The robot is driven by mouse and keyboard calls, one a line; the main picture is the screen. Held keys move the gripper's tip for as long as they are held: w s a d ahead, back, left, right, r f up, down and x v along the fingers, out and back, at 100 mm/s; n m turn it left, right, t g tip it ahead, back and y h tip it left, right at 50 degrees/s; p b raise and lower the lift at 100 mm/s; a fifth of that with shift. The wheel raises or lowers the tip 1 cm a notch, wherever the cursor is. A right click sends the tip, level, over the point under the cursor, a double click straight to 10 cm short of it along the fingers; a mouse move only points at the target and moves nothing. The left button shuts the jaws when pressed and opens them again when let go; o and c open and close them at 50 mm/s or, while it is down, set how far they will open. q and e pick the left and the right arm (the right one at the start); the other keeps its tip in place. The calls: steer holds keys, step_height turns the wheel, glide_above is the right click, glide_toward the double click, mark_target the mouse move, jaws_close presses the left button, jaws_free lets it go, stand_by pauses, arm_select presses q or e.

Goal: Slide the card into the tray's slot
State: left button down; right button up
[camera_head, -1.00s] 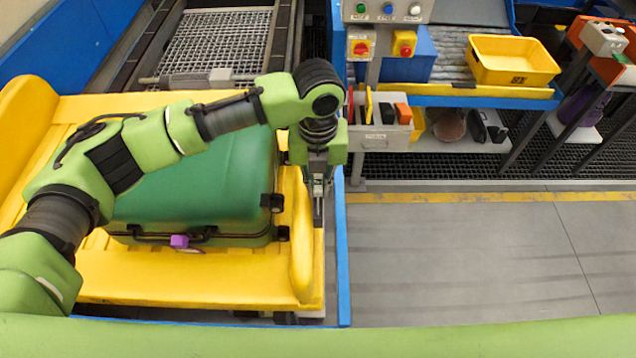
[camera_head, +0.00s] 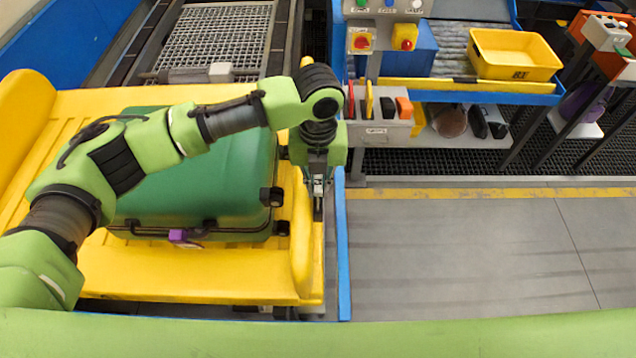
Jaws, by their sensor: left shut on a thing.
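The yellow tray (camera_head: 190,283) lies on the left and holds a green suitcase (camera_head: 215,185) with dark corners and a purple tag (camera_head: 178,236). My left gripper (camera_head: 318,205) points down at the tray's right rim, beside the suitcase. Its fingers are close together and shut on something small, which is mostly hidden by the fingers. I cannot make out the card clearly, and the tray's slot cannot be told apart at the rim. My right gripper is not in view.
A blue rail (camera_head: 343,260) runs along the tray's right side. A grey bin (camera_head: 378,132) with coloured items stands beyond, under a post with buttons (camera_head: 403,38). A yellow crate (camera_head: 513,55) sits on a blue-edged shelf at the back. The grey floor (camera_head: 460,255) is clear.

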arm_select(q)
steer(key=shift+f+b, duration=0.35)
steer(key=shift+f, duration=0.45)
steer(key=c, duration=2)
jaws_free()
steer(key=shift+r, duration=0.15)
step_height(320, 180, up, 12)
steer(key=shift+f, duration=0.1)
